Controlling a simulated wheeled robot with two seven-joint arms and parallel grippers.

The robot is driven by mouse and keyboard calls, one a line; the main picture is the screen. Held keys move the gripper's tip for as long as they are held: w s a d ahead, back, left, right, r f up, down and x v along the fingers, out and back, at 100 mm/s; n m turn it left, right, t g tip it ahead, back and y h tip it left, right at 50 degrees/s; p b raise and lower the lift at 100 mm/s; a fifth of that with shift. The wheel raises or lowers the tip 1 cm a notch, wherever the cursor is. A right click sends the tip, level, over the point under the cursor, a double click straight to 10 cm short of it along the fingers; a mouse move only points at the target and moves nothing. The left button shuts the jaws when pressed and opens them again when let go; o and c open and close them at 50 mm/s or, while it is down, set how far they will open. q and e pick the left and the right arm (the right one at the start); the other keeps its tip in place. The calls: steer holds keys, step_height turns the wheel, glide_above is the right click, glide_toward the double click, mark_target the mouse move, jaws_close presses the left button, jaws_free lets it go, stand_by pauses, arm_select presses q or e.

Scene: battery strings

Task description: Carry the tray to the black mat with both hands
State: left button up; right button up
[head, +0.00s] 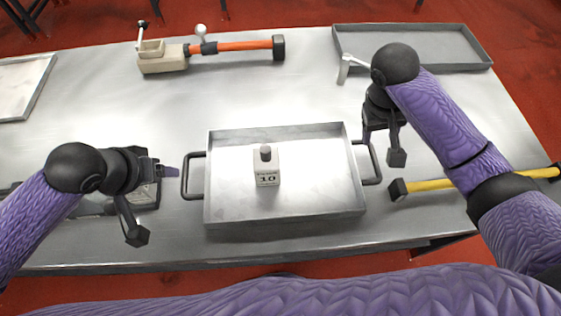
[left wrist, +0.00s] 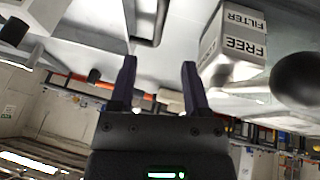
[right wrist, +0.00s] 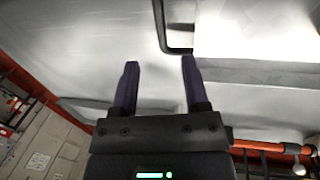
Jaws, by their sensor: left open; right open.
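The metal tray (head: 320,192) sits on the table in front of me, with a dark handle on each side. A small pale block marked 10 (head: 267,176) with a dark knob stands in it. My left gripper (head: 175,171) is open and empty, just left of the left handle (head: 186,180); that handle shows beyond its fingers in the left wrist view (left wrist: 146,42). My right gripper (head: 386,125) is open and empty near the right handle (head: 376,165), which shows past its fingertips in the right wrist view (right wrist: 162,30). I cannot clearly make out the black mat.
A dark-edged object (head: 95,208) lies under my left gripper, partly hidden. A yellow-handled hammer (head: 430,184) lies right of the tray. An orange-handled tool (head: 240,46) and a grey shallow tray (head: 440,67) lie at the back. The table behind the metal tray is clear.

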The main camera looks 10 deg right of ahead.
mark_target(183, 175)
arm_select(q)
steer(key=x, duration=1)
arm_select(e)
steer(key=f, duration=0.3)
steer(key=d+f, duration=0.1)
steer(key=f, duration=0.2)
steer(key=d+f, duration=0.1)
steer(key=f, duration=0.2)
steer(key=shift+f, duration=0.4)
arm_select(q)
jaws_close()
arm_select(e)
jaws_close()
arm_select(q)
steer(key=shift+w+r, duration=0.1)
arm_select(e)
steer(key=shift+r, duration=0.1)
